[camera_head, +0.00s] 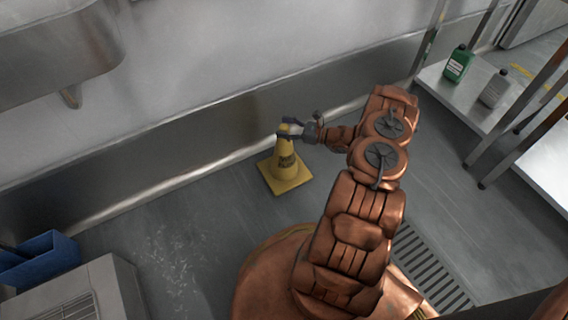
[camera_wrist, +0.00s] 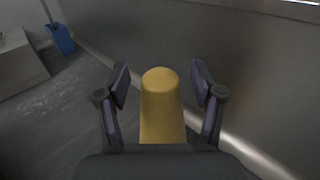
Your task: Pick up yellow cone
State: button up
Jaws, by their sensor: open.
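The yellow cone (camera_head: 285,166) stands upright on the grey floor near the wall in the head view, with a square base and dark lettering on its side. In the wrist view the cone (camera_wrist: 161,108) rises between the two fingers. My gripper (camera_head: 287,130) is at the cone's top in the head view, reaching in from the right. In the wrist view my gripper (camera_wrist: 160,88) is open, one finger on each side of the cone, with a visible gap on both sides. The cone's base is hidden behind the gripper body in the wrist view.
A steel-clad wall (camera_head: 180,142) runs close behind the cone. A blue bin (camera_head: 42,258) and a grey vented box (camera_head: 85,292) stand at the lower left. A metal shelf (camera_head: 470,103) with a green bottle (camera_head: 458,64) and grey bottle (camera_head: 495,88) stands at right. Floor left of the cone is clear.

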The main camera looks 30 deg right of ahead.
jog(key=shift+w+a, duration=0.1)
jog(key=shift+w, duration=0.05)
jog(key=shift+c, duration=0.3)
grip_shut()
dwell(0.5)
